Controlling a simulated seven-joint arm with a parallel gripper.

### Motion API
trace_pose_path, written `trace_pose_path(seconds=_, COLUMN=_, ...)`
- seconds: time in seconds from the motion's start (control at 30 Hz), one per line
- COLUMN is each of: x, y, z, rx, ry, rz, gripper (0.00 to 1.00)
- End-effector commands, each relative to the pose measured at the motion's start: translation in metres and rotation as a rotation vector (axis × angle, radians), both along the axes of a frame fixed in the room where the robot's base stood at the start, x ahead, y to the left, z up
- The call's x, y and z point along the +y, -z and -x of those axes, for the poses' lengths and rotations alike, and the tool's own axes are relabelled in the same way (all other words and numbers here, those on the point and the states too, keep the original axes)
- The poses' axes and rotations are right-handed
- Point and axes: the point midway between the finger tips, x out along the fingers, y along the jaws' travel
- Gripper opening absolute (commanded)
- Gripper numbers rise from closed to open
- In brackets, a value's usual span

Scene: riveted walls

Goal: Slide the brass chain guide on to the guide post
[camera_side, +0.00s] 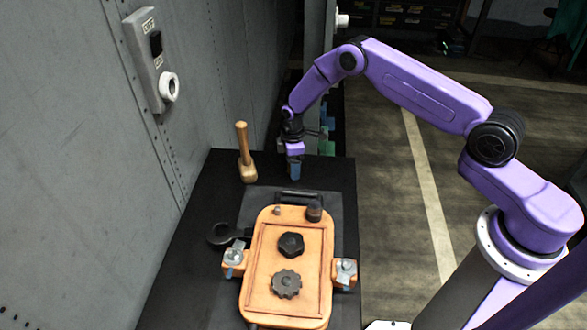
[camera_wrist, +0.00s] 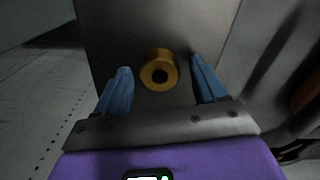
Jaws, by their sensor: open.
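The brass chain guide (camera_wrist: 160,70) is a short yellow-brown cylinder with a dark round hole, on a dark flat surface in the wrist view. I do not make it out in the side view. My gripper (camera_side: 294,173) is low over the far end of the black bench. Its two blue fingers are open, one to each side of the brass guide in the wrist view, with visible gaps and nothing held. On the orange housing (camera_side: 258,270), a short dark cylinder (camera_side: 314,211) and a small pale peg (camera_side: 277,210) stand at the far edge. I cannot tell which is the guide post.
Two black toothed knobs or wheels (camera_side: 291,245) (camera_side: 286,284) sit on the housing, with metal clamps (camera_side: 235,255) (camera_side: 345,271) at its sides. A wooden mallet (camera_side: 246,160) stands left of my gripper. A grey riveted wall (camera_side: 70,150) borders the left.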

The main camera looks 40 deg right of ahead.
Motion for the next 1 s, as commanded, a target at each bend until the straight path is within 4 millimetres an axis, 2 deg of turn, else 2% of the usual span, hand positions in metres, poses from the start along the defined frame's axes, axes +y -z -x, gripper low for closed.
trace_pose_path(seconds=0.17, x=0.0, y=0.0, z=0.0, rx=0.0, ry=0.0, rz=0.0, gripper=0.71)
trace_pose_path(seconds=0.3, x=0.0, y=0.0, z=0.0, rx=0.0, ry=0.0, rz=0.0, gripper=0.25)
trace_pose_path(seconds=0.37, x=0.0, y=0.0, z=0.0, rx=0.0, ry=0.0, rz=0.0, gripper=0.07)
trace_pose_path(seconds=0.77, x=0.0, y=-0.004, z=-0.001, rx=0.0, ry=0.0, rz=0.0, gripper=0.07)
trace_pose_path(seconds=1.0, x=0.0, y=-0.029, z=-0.001, rx=-0.001, ry=0.0, rz=0.0, gripper=0.07)
